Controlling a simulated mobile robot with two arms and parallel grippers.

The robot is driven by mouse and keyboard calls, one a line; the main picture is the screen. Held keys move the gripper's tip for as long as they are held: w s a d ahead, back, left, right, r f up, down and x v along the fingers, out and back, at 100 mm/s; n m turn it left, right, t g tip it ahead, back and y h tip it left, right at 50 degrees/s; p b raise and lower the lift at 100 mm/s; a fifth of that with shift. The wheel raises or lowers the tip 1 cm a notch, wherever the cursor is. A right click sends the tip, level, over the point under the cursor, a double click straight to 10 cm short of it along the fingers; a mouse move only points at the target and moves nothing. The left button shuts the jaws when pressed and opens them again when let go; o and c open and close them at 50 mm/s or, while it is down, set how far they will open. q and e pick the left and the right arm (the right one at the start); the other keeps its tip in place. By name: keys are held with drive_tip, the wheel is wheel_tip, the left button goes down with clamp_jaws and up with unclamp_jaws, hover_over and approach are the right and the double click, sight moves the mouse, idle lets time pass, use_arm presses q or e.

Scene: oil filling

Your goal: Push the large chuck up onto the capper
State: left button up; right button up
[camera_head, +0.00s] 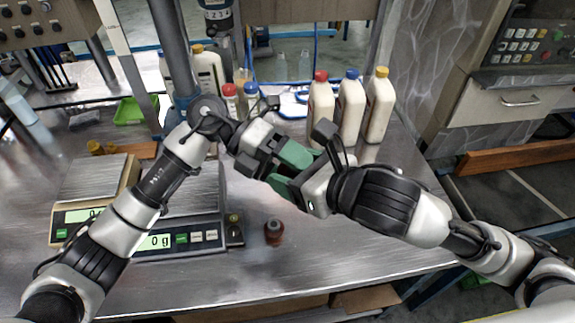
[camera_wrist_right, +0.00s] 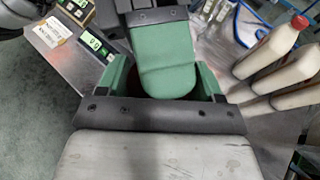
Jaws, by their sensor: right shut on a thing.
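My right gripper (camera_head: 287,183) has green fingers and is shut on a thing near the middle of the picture. A dark brown piece (camera_wrist_right: 129,84) shows between its fingers in the right wrist view, probably the large chuck, mostly hidden. My left gripper (camera_head: 290,155) meets it from the left, its green finger (camera_wrist_right: 168,70) crossing over the right fingers. Its opening is hidden. The capper head (camera_head: 218,18), apparently the numbered cylinder, hangs at the top, above and apart from both grippers. A small reddish-brown piece with a grey top (camera_head: 274,233) stands upright on the table.
Two scales (camera_head: 160,242) stand at the left of the metal table (camera_head: 330,262). White bottles with red, blue and yellow caps (camera_head: 350,108) stand behind the right gripper, with more bottles (camera_head: 208,72) behind the left. The table front right is clear.

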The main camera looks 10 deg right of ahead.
use_arm(q)
drive_tip(key=c, duration=0.5)
drive_tip(key=shift+c, duration=1)
use_arm(e)
drive_tip(key=o, duration=1.2)
drive_tip(key=shift+r, duration=0.1)
